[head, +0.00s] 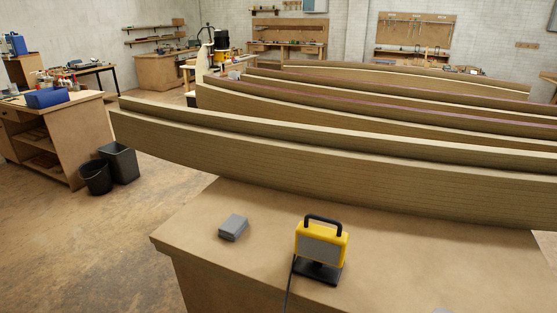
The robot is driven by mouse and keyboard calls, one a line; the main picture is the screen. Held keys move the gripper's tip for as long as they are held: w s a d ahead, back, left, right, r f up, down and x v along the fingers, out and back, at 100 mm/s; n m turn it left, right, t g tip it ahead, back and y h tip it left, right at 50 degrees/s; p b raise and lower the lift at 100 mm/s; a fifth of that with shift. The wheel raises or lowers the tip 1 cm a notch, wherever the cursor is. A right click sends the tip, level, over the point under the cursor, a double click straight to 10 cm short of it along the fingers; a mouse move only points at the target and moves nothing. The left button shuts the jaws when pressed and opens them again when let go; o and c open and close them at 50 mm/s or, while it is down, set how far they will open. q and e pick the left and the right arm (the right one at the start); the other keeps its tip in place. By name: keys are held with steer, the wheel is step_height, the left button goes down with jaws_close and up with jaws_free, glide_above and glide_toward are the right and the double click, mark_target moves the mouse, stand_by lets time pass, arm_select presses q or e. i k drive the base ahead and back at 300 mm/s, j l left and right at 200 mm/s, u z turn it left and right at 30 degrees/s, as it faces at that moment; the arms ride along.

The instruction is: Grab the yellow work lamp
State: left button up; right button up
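The yellow work lamp (334,245) stands upright on the near wooden table (196,246), right of the middle of the head view. It has a black handle on top, a grey face and a dark base. A dark cable runs from it down past the bottom edge of the view. Neither of my grippers shows in this view.
A small grey block (233,227) lies left of the lamp on the table. Long curved wooden laminations (300,165) rise behind the lamp. Black bins (120,162) and a workbench (75,130) stand at the left. The floor left of the table is clear.

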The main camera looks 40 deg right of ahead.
mark_target(321, 252)
steer(key=z, duration=1.65)
steer(key=l, duration=0.55)
steer(key=i+l+u, duration=0.1)
steer(key=l, duration=0.45)
